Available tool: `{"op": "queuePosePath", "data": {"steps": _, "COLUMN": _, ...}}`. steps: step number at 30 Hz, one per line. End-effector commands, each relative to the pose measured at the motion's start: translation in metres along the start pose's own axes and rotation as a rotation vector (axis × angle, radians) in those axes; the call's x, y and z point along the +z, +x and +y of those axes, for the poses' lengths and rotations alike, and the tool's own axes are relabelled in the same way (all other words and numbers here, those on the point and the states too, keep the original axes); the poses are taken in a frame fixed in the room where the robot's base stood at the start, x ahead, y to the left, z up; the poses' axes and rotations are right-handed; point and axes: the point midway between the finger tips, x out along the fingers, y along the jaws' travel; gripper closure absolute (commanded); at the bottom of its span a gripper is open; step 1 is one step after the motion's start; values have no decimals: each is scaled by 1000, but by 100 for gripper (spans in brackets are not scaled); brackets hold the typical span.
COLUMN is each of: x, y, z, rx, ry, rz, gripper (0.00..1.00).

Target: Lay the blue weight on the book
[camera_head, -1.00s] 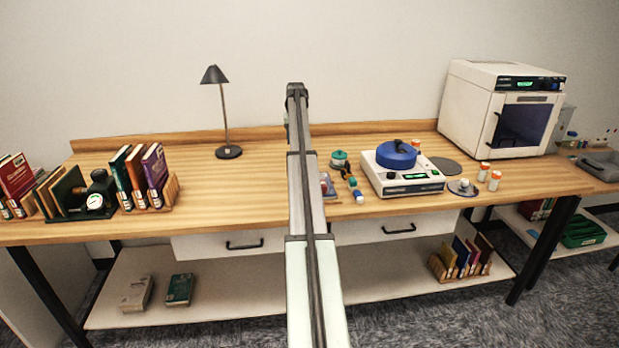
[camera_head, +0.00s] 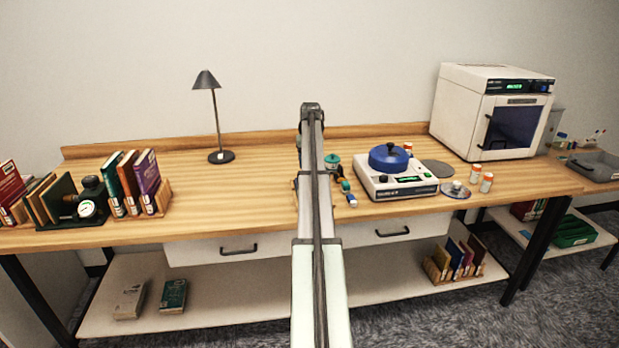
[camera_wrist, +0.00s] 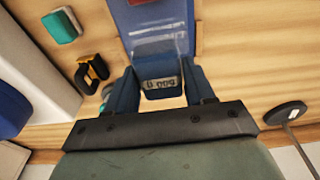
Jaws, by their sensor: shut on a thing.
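In the wrist view, my gripper (camera_wrist: 160,88) is shut on the blue weight (camera_wrist: 160,72), a dark blue block with an upside-down mass label on its face. A flat blue panel with a pale patch, apparently the book (camera_wrist: 155,18), lies on the wooden table just above the weight in that picture. I cannot tell whether the weight touches it. In the head view, my own arm hides the gripper, the weight and most or all of that book.
A white device with a blue round top (camera_head: 389,158) stands right of my arm, with small teal and dark items (camera_head: 340,175) between. A black lamp (camera_head: 221,156) stands at the back left. Upright books (camera_head: 135,180) fill the left. The table between lamp and arm is clear.

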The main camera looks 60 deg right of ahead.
Motion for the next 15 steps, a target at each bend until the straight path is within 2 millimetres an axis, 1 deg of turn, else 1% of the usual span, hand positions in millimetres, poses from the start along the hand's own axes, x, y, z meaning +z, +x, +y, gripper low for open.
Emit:
{"op": "queuePosePath", "data": {"steps": 1, "x": 2, "y": 8, "z": 0, "rx": 0, "ry": 0, "rz": -1, "gripper": 99}}
{"op": "queuePosePath", "data": {"steps": 3, "x": 2, "y": 16, "z": 0, "rx": 0, "ry": 0, "rz": 0, "gripper": 99}}
{"op": "queuePosePath", "data": {"steps": 10, "x": 4, "y": 31, "z": 0, "rx": 0, "ry": 0, "rz": 0, "gripper": 99}}
{"op": "queuePosePath", "data": {"steps": 15, "x": 7, "y": 52, "z": 0, "rx": 0, "ry": 0, "rz": 0, "gripper": 99}}
